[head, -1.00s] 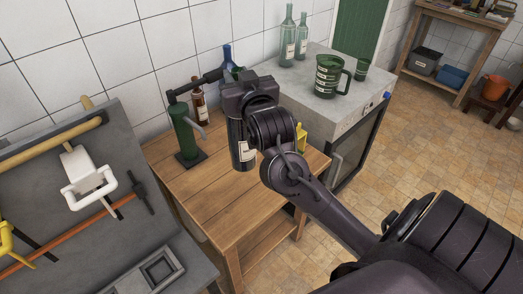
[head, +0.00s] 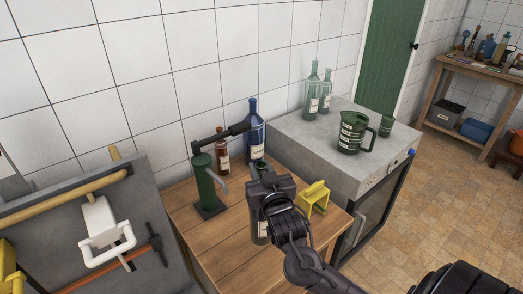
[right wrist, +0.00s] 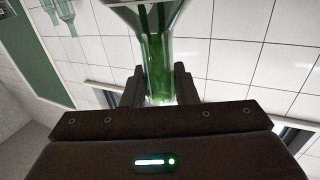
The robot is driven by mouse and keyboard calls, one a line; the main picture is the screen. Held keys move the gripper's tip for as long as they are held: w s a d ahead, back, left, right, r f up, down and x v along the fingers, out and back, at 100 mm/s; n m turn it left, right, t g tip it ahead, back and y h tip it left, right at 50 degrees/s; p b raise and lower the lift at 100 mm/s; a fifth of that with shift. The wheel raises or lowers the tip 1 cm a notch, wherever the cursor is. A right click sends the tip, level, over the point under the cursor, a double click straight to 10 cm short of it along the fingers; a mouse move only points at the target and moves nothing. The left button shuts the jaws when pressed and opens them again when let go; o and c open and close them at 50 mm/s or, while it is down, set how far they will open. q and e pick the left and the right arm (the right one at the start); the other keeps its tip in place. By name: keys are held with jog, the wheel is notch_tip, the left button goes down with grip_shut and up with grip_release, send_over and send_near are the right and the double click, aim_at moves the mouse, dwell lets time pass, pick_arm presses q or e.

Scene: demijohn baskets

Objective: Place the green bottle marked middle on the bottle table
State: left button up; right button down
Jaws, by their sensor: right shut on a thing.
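My right gripper (head: 264,178) is shut on the neck of a green bottle (head: 260,230). In the head view the gripper and wrist hide much of the bottle; its dark lower body and a pale label show below, over the wooden table (head: 222,262). I cannot tell whether its base touches the wood, and I cannot read its label. The right wrist view shows the clear green glass (right wrist: 158,55) between the two fingers (right wrist: 160,90). My left gripper is not in view.
On the table, a green corking press (head: 205,182), a brown bottle (head: 222,158) and a blue bottle (head: 254,135) stand behind the held bottle. A yellow bracket (head: 314,197) is close at its right. A grey cabinet (head: 300,135) with clear bottles and a green jug (head: 352,132) adjoins.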

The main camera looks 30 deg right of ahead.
notch_tip(320, 180, down, 8)
jog(key=shift+r+p, duration=0.25)
jog(key=shift+p, duration=0.15)
dwell(0.4)
jog(key=c, duration=1.6)
grip_release()
jog(key=shift+f, duration=0.4)
jog(key=o, duration=0.5)
jog(key=shift+s, duration=0.1)
jog(key=shift+c, duration=0.2)
jog(key=shift+r, duration=0.1)
jog(key=shift+a, duration=0.1)
